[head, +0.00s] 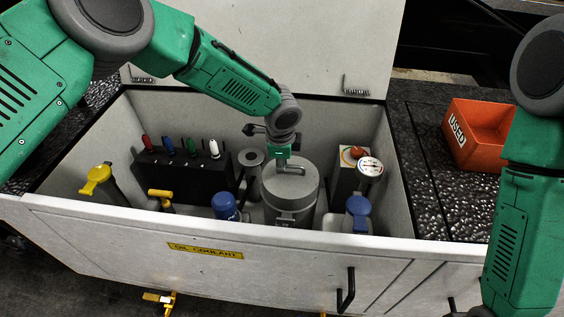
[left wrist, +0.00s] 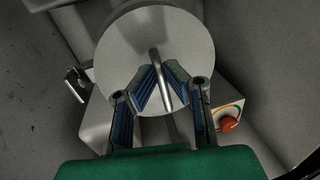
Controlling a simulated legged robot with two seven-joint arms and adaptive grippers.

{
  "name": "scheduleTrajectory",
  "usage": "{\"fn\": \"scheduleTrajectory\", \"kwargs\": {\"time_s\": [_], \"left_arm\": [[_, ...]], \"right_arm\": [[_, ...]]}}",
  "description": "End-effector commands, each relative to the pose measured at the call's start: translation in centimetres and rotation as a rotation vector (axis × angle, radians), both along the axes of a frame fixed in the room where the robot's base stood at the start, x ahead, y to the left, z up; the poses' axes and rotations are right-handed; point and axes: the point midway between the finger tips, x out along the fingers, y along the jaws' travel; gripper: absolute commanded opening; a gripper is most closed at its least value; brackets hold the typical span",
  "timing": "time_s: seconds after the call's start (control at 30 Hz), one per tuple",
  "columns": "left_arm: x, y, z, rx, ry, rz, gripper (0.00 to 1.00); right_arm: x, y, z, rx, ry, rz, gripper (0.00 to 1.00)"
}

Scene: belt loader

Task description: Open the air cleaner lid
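The air cleaner (head: 290,200) is a grey upright cylinder inside the open compartment. Its round lid (left wrist: 125,50) sits flat on top, and a thin bar handle (left wrist: 160,82) stands on it in the left wrist view. My left gripper (head: 284,166) is right above the lid in the head view, partly hidden by its own wrist. In the left wrist view my left gripper (left wrist: 163,72) is open, with one blue-padded finger on each side of the handle and gaps visible.
A black block (head: 185,175) with coloured levers stands left. Blue caps (head: 225,206) and a yellow-capped filler (head: 98,178) line the front. A box with a red knob (head: 349,175) and a gauge (head: 370,167) stand right. An orange bin (head: 480,133) sits outside.

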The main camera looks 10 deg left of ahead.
Motion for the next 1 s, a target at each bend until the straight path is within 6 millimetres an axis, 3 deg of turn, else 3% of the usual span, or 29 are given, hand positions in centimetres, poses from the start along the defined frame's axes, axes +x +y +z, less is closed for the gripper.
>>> {"fn": "scheduleTrajectory", "kwargs": {"time_s": [0.43, 0.73, 1.0], "left_arm": [[0.8, -0.3, 0.6, -0.006, -0.006, -0.001, 0.0], [3.4, -0.4, 2.0, -0.008, -0.009, -0.002, 0.0], [6.0, -0.5, 2.6, -0.009, -0.004, -0.003, 0.0]], "right_arm": [[0.0, 0.0, 0.1, 0.0, 0.0, 0.0, 0.28], [0.0, 0.0, -0.2, 0.0, 0.0, 0.0, 0.28], [0.0, 0.0, -1.5, 0.0, 0.0, 0.0, 0.28]]}}
